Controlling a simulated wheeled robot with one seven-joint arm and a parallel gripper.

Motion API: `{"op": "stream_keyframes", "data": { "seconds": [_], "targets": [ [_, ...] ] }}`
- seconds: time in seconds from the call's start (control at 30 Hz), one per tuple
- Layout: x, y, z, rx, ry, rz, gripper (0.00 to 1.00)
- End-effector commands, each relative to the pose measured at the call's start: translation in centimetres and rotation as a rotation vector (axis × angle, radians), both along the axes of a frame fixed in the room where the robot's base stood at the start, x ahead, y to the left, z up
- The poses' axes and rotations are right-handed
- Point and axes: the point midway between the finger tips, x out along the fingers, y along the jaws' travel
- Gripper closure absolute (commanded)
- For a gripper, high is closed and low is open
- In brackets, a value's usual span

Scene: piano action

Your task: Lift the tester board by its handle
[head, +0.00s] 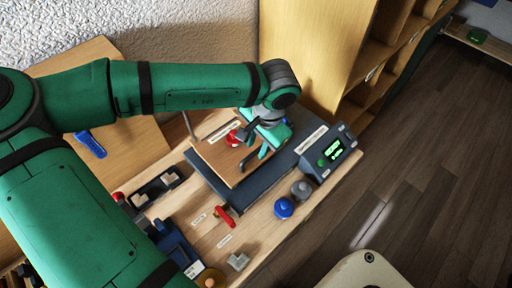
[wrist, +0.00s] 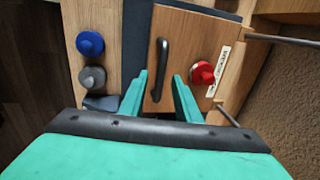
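The tester board (head: 213,160) is a flat wooden panel lying on a dark mat, with a red knob (head: 232,138) and a small printed label. Its black bar handle (wrist: 162,60) stands out clearly in the wrist view, left of the red knob (wrist: 203,73). My gripper (wrist: 160,76) is open, its two teal fingers apart. In the wrist view the lower end of the handle appears between the fingers, with gaps on both sides. I cannot tell whether the fingertips are down at handle height. In the head view my gripper hangs over the board and partly hides it.
A dark box with a green display (head: 332,150) stands right of the mat (head: 285,160). A blue knob (head: 284,207) and a grey knob (head: 301,189) sit near the bench's front edge. A red-handled tool (head: 224,216) lies left of them. Wooden shelving rises behind.

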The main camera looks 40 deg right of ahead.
Motion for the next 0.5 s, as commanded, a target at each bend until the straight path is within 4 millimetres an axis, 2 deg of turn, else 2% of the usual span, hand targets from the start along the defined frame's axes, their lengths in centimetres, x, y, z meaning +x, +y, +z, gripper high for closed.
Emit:
{"op": "stream_keyframes", "data": {
  "seconds": [0.2, 0.5],
  "targets": [
    [0.4, 0.1, -1.8, 0.000, 0.000, 0.002, 0.70],
    [0.5, 0.1, -2.0, 0.001, 0.000, 0.002, 0.70]
  ]
}}
